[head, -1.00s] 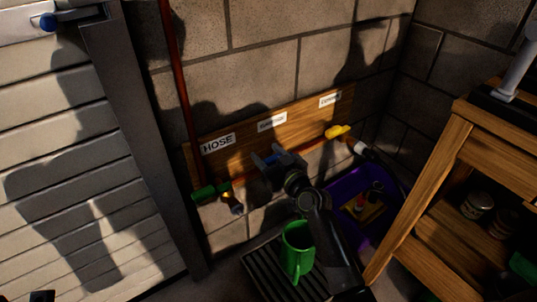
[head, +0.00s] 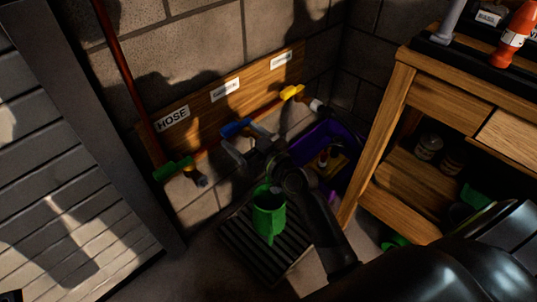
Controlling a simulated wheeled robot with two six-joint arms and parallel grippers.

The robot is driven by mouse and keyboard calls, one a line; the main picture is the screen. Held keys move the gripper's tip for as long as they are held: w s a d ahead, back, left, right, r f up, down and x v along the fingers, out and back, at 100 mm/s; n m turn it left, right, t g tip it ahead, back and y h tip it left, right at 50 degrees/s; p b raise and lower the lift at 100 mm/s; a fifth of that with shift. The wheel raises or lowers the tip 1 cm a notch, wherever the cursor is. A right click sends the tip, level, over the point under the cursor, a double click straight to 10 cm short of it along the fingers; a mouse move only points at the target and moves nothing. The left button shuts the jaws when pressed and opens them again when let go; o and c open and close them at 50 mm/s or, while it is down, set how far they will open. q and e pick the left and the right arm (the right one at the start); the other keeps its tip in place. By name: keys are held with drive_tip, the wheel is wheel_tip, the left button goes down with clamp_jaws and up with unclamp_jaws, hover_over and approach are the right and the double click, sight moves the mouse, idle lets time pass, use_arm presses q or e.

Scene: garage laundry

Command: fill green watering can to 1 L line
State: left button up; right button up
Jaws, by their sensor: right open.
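The green watering can (head: 268,222) stands upright on a dark slatted grate (head: 238,246) on the floor. Its inside and any 1 L line are too dark or hidden to read. My right gripper (head: 240,143) is open at the blue-handled tap (head: 237,128) on the wall board, above and slightly left of the can. Its fingers are close to the blue handle; I cannot tell whether they touch it. My right wrist and forearm hide much of the tap body. No water stream shows. My left gripper is not recognisable in the view.
A green-handled tap (head: 172,168) sits under the HOSE label (head: 173,118); a yellow-handled tap (head: 292,92) is farther right. The other labels are hard to read. A purple tub (head: 345,137) with small items stands beside a wooden workbench (head: 386,140). A shutter door (head: 60,195) is at left.

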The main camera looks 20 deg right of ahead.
drive_tip(key=v, duration=1)
drive_tip(key=shift+w, duration=0.1)
